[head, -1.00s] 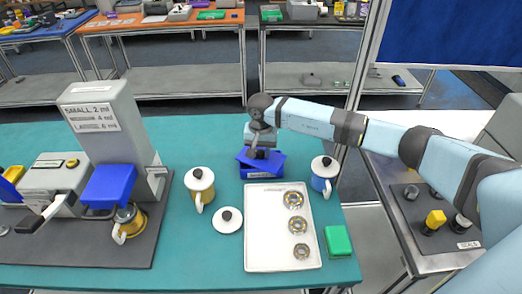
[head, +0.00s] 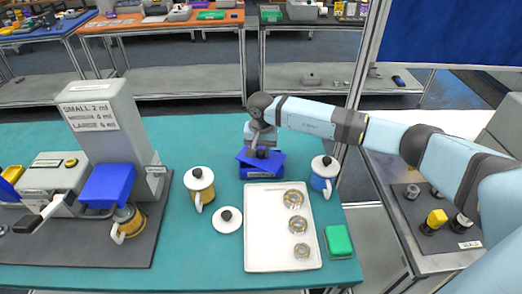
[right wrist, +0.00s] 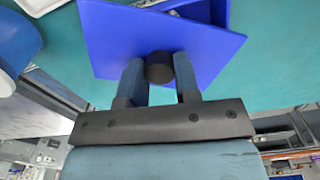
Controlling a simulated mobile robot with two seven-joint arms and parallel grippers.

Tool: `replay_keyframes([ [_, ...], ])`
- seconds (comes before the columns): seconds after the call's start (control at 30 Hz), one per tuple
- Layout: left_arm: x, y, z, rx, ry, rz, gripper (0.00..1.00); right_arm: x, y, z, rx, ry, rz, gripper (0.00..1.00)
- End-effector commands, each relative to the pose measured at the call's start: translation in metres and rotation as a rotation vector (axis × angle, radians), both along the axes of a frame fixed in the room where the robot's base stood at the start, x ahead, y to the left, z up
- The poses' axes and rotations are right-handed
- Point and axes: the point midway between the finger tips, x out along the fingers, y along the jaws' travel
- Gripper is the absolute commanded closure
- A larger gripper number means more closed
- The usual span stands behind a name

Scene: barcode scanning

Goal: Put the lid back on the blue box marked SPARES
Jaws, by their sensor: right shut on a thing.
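The blue box (head: 258,172) stands on the teal table behind the white tray, with dark lettering on its front too small to read surely. Its blue lid (head: 270,161) lies over the top, turned askew to the box. In the right wrist view the lid (right wrist: 200,42) shows as a flat blue plate with a dark round knob (right wrist: 159,67). Part of the box (right wrist: 205,10) shows past its far edge. My right gripper (head: 262,150) is over the lid, its two fingers (right wrist: 160,80) shut on the knob. My left gripper is not in view.
A white tray (head: 262,258) with several round metal parts lies in front of the box. A blue mug (head: 323,180) stands right, a yellow mug (head: 206,194) left, and a loose white lid (head: 227,227) near it. A green block (head: 338,241) lies front right.

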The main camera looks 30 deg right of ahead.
Motion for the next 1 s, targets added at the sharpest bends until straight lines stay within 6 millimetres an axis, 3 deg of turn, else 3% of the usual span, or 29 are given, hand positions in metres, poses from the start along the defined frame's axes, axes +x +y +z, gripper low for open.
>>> replay_keyframes([
  [1.0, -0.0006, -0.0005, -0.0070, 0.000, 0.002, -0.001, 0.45, 0.0001, 0.0005, 0.0000, 0.000, 0.000, 0.000, 0.93],
])
